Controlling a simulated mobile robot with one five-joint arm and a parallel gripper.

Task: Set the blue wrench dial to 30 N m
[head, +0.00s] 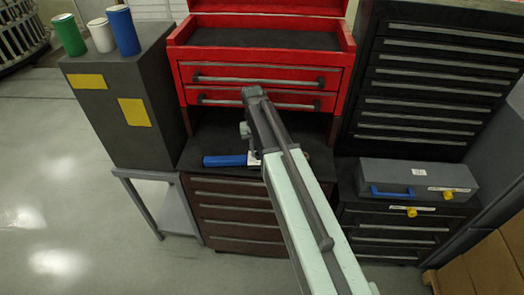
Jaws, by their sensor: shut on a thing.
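The blue wrench (225,160) lies sideways on the dark top of the brown drawer cabinet, its blue grip to the left. A small white part shows at the right end of the grip, beside my arm. My arm reaches up from the bottom of the picture and covers the wrench's right part. My gripper (247,131) is at the arm's far end, by the wrench, and is shut on it. Its fingertips are mostly hidden, so the exact contact cannot be made out. The dial's scale and reading are too small to tell.
A red tool chest (265,75) stands behind the wrench. A grey cabinet (120,90) at left carries green, white and blue cylinders. A grey case (415,178) with a blue handle lies at right, on a dark drawer unit. Open floor (75,220) lies at left.

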